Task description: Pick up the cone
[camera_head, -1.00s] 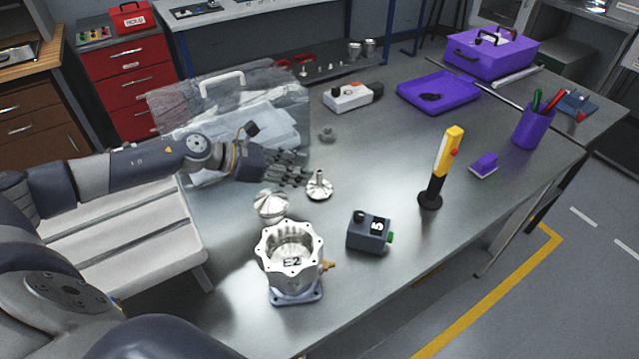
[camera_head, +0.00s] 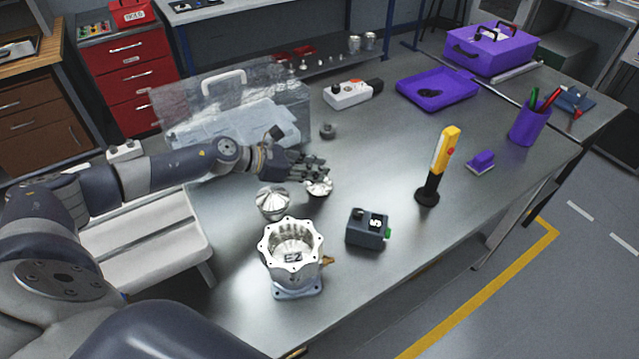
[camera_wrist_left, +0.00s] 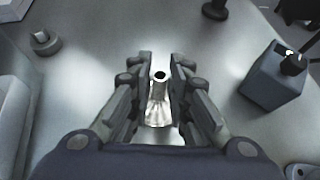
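A shiny metal cone (camera_head: 319,190) with a flared base and a narrow stem stands upright on the grey table. My left gripper (camera_head: 318,168) is over it, its fingers hiding the stem in the head view. In the left wrist view the cone (camera_wrist_left: 159,110) stands between the two fingers of my left gripper (camera_wrist_left: 161,62), with a hole in its top. The fingers are apart, with a narrow gap on each side of the stem, so the gripper is open. My right gripper is not in view.
A domed metal part (camera_head: 272,202) stands close left of the cone. A machined housing (camera_head: 291,258) marked E2 is in front. A dark grey box (camera_head: 367,229) is at right, near a yellow-black lamp (camera_head: 438,165). A clear case (camera_head: 240,118) lies behind my left arm.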

